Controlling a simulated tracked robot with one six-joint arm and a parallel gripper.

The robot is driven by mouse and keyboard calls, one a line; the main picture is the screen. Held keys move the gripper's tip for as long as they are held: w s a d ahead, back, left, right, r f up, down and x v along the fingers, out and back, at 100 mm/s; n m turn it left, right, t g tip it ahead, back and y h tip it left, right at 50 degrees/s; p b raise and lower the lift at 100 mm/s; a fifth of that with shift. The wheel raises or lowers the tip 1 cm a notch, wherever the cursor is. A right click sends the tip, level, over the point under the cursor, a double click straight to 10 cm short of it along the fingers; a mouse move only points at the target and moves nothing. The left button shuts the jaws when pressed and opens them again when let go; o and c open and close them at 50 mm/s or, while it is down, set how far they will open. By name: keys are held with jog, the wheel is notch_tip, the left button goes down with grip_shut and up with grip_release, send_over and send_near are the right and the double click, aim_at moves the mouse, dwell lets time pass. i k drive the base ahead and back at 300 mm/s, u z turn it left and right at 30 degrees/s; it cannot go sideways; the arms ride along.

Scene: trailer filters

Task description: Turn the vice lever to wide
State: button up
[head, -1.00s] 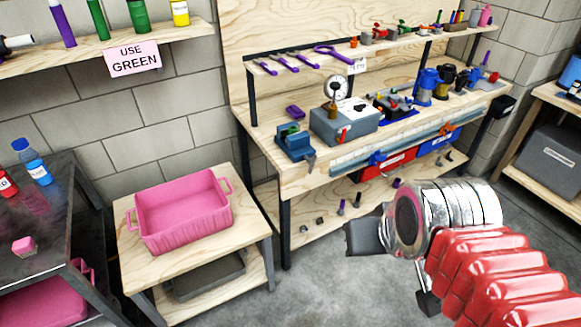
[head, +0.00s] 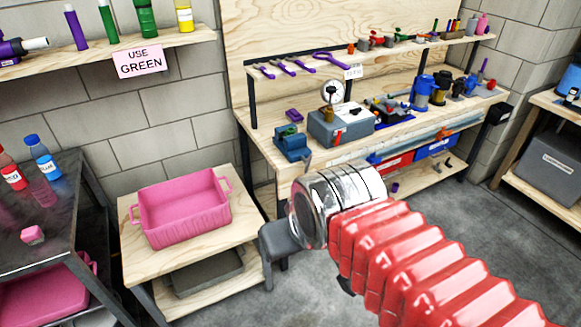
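The small blue vice (head: 291,147) stands at the left front corner of the wooden workbench in the head view. A grey part that may be its lever (head: 308,160) hangs at its front right edge; its setting is too small to read. My gripper (head: 272,243) is in front of and below the vice, apart from it, near the corner of the low table. Its dark fingers point left and partly overlap, so I cannot tell whether they are open. I see nothing held in it.
A pink bin (head: 180,212) stands on the low wooden table (head: 140,262) at left. A grey machine with a dial (head: 340,126) is right of the vice. Open floor (head: 455,225) lies at right.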

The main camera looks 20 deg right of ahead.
aim_at(308, 164)
jog(key=u, duration=0.05)
jog(key=i, duration=1)
jog(key=u, duration=0.05)
